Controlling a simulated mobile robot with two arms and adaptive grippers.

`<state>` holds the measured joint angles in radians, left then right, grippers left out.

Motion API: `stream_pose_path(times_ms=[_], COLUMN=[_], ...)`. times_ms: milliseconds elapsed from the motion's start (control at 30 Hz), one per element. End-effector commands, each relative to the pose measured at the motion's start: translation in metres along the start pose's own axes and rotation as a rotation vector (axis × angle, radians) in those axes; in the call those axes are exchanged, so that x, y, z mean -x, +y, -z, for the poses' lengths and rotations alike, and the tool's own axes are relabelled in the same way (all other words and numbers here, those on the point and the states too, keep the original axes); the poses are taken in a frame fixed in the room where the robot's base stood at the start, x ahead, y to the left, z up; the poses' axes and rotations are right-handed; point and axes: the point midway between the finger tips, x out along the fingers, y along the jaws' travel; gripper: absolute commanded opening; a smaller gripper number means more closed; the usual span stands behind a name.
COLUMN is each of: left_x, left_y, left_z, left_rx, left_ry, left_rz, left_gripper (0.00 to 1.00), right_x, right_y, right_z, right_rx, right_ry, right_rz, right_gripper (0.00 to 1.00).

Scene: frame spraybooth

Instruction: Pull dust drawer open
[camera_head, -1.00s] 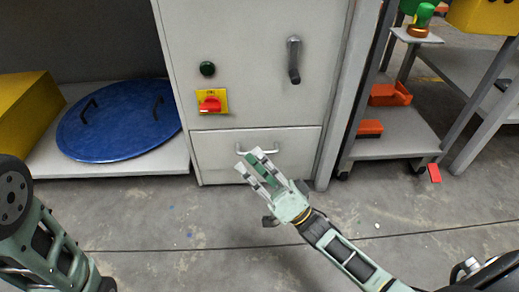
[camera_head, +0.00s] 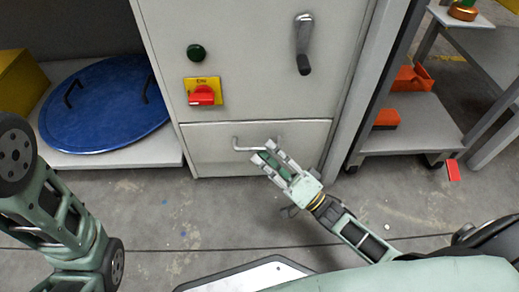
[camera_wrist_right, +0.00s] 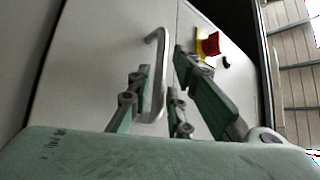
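The dust drawer (camera_head: 212,158) is the grey panel low on the cabinet, and its front looks flush with the cabinet face. Its bar handle (camera_head: 242,149) shows partly behind my right gripper (camera_head: 264,152). That gripper is open, with its fingertips at the handle. In the right wrist view, the handle (camera_wrist_right: 161,78) runs between the spread fingers of the right gripper (camera_wrist_right: 162,62). I cannot tell whether a finger touches it. My left arm shows at the left edge, but its gripper is out of view.
Above the drawer are a red switch on a yellow plate (camera_head: 202,92), a dark green button (camera_head: 196,53) and a lever handle (camera_head: 303,45). A blue round lid (camera_head: 105,105) lies on a shelf at left. A grey cart (camera_head: 415,125) stands at right.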

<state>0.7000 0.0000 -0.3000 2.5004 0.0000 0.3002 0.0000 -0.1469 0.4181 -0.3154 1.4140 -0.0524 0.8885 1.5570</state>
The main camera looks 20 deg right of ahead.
Motion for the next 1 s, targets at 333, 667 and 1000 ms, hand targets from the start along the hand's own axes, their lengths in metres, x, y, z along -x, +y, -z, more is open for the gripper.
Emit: stream_pose_path(times_ms=[333, 667, 1000], left_x=[0.013, 0.012, 0.012], left_y=[0.003, 0.003, 0.003], left_z=[0.004, 0.004, 0.004], left_rx=[0.000, 0.000, 0.000], left_ry=[0.000, 0.001, 0.001], left_rz=[-0.001, -0.001, -0.001], left_gripper=[0.31, 0.31, 0.31], right_x=[-0.030, -0.030, -0.030], right_y=[0.000, 0.000, 0.000], right_z=[0.000, 0.000, 0.000], right_rx=[0.001, 0.001, 0.002], right_ry=[0.000, 0.000, 0.000], right_rz=[0.000, -0.001, -0.001], right_gripper=[0.18, 0.08, 0.00])
